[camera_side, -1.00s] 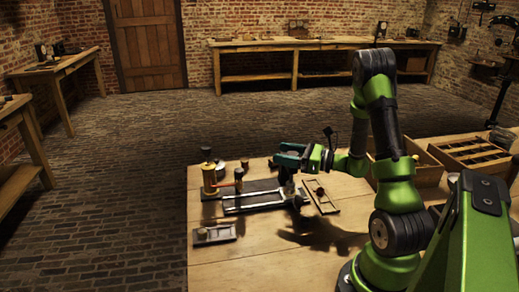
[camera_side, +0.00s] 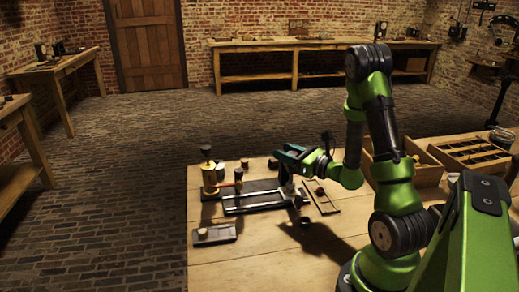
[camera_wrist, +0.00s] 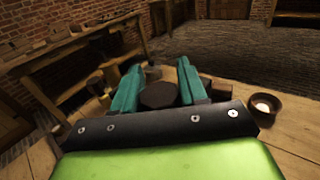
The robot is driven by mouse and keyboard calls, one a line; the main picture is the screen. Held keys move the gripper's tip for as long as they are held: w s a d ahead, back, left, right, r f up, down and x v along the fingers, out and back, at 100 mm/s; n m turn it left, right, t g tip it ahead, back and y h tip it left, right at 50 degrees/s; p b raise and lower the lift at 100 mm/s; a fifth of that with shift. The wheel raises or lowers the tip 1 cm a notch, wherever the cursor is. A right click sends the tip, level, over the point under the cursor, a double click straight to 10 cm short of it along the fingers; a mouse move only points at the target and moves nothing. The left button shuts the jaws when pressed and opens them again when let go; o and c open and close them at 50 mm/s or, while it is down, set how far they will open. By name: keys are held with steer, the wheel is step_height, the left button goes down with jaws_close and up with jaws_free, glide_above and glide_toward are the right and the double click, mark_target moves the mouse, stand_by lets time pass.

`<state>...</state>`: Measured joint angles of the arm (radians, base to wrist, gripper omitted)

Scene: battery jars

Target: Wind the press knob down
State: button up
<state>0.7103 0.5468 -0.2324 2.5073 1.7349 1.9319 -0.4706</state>
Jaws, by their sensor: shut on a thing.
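My gripper (camera_side: 283,157) has teal fingers and stands over the right end of the dark apparatus base on the bench. In the wrist view the fingers (camera_wrist: 158,88) lie on both sides of a dark round knob (camera_wrist: 159,96), which I take as the press knob, and are shut on it. In the side view the knob is hidden by the fingers. The press (camera_side: 288,184) shows below the gripper as a small upright with a pale part. The dark base (camera_side: 262,196) carries bright rails.
Open wooden boxes (camera_side: 430,172) stand at the right. A round cup (camera_wrist: 264,108) is right of my fingers. The front bench top is mostly clear.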

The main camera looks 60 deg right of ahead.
steer(key=shift+m+h, duration=0.4)
steer(key=shift+h, duration=0.2)
steer(key=o, duration=1)
steer(key=shift+c, duration=0.2)
steer(key=shift+d+n+y, duration=0.1)
steer(key=shift+n+y, duration=0.2)
steer(key=shift+y, duration=0.1)
